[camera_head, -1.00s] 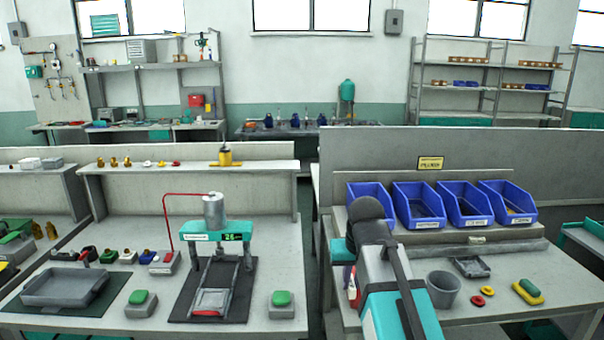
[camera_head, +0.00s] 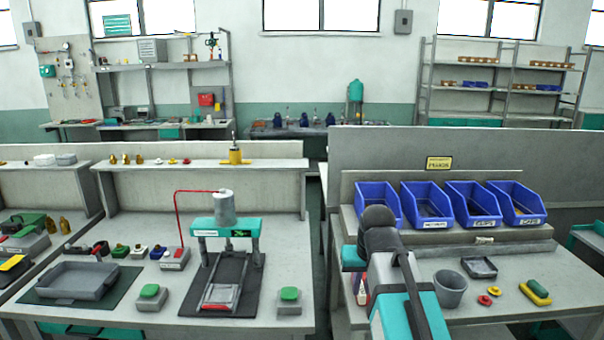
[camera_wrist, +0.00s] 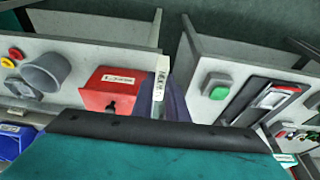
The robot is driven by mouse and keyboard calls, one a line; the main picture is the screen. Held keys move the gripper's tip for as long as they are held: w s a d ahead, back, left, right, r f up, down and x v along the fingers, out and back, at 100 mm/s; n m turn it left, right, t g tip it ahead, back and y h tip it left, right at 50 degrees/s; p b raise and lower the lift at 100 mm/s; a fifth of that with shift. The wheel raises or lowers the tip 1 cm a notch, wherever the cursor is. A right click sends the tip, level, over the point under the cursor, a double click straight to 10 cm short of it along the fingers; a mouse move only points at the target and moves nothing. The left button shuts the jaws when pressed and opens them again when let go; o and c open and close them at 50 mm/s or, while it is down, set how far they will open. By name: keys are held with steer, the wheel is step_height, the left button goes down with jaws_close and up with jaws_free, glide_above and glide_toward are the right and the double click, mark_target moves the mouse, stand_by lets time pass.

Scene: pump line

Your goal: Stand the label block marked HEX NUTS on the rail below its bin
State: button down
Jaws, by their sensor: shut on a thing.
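My gripper (camera_wrist: 160,104) shows in the wrist view, shut on a small white label block (camera_wrist: 160,78) with dark lettering too small to read surely. The block is held clear of the surfaces around it. In the head view my arm hides my gripper and the block. Four blue bins stand in a row at right: the first (camera_head: 374,197), second (camera_head: 428,207), third (camera_head: 473,206) and fourth (camera_head: 516,204). The second bin's label (camera_head: 435,224) is blurred; the first bin's label is hidden by my arm. The grey rail (camera_head: 505,248) runs below the bins.
A red box (camera_wrist: 112,90) is near my gripper in the wrist view. The left bench holds a press (camera_head: 225,228).

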steer(key=f, duration=0.1)
steer(key=d+f, duration=0.1)
steer(key=f, duration=0.1)
steer(key=s+f, duration=0.1)
steer(key=f, duration=0.1)
steer(key=shift+d, duration=0.35)
steer(key=shift+s+a, duration=0.1)
steer(key=shift+a, duration=0.05)
stand_by(1.1)
